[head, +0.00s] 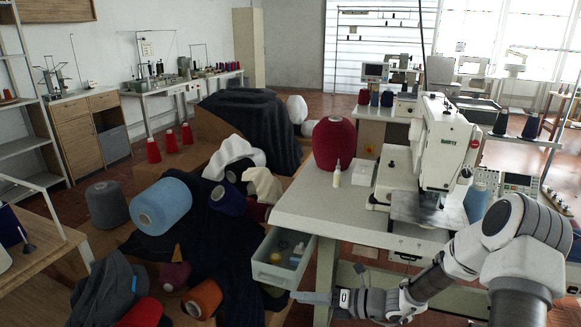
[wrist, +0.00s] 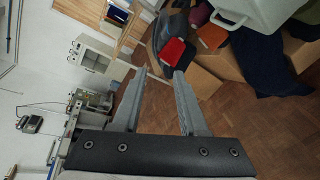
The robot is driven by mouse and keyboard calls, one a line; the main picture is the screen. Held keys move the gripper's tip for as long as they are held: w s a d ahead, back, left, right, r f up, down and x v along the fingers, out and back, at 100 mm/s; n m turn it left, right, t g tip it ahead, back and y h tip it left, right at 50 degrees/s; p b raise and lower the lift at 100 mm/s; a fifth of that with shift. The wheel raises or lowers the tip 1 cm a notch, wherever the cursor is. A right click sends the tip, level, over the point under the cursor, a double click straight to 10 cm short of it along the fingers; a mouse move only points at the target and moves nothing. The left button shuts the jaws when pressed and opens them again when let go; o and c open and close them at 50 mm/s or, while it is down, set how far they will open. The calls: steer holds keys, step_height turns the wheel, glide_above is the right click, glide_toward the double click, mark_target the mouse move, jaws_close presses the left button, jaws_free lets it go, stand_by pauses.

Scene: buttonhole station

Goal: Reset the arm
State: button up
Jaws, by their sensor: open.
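My arm (head: 435,280) reaches in from the lower right in the head view. My gripper (head: 296,296) points left, low beside the sewing table and just below the open drawer in the picture. In the wrist view my gripper (wrist: 160,74) has its two fingers apart, with nothing between them but the floor behind. It is open and empty.
The sewing table (head: 310,214) carries a sewing machine (head: 447,150), a red yarn cone (head: 334,144) and a small bottle (head: 337,174). Its open drawer (head: 277,273) holds small items. Yarn cones, cloth and boxes crowd the left. Bare brick-patterned floor (wrist: 250,125) shows in the wrist view.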

steer(key=s+d+r+n+g+h+p, duration=0.1)
steer(key=s+r+n+g+h+p, duration=0.1)
steer(key=s+r+n+h, duration=0.55)
steer(key=s+r+n+g+y+p, duration=0.1)
steer(key=s+r+n+g+p, duration=0.3)
steer(key=r+n, duration=0.75)
steer(key=s+d+r+n+t+h+p, duration=0.1)
steer(key=s+d+r+n+t+h, duration=0.2)
steer(key=s+r+n, duration=0.4)
steer(key=s+d+r+n+t+h+p, duration=0.1)
steer(key=s+d+r+n+t+h, duration=0.2)
steer(key=s+d+r+n, duration=0.3)
step_height(320, 180, up, 3)
steer(key=shift+s+d+r+n+h+p, duration=0.15)
steer(key=shift+s+n+h+p, duration=0.15)
steer(key=shift+s+n+h, duration=0.55)
steer(key=shift+w, duration=0.25)
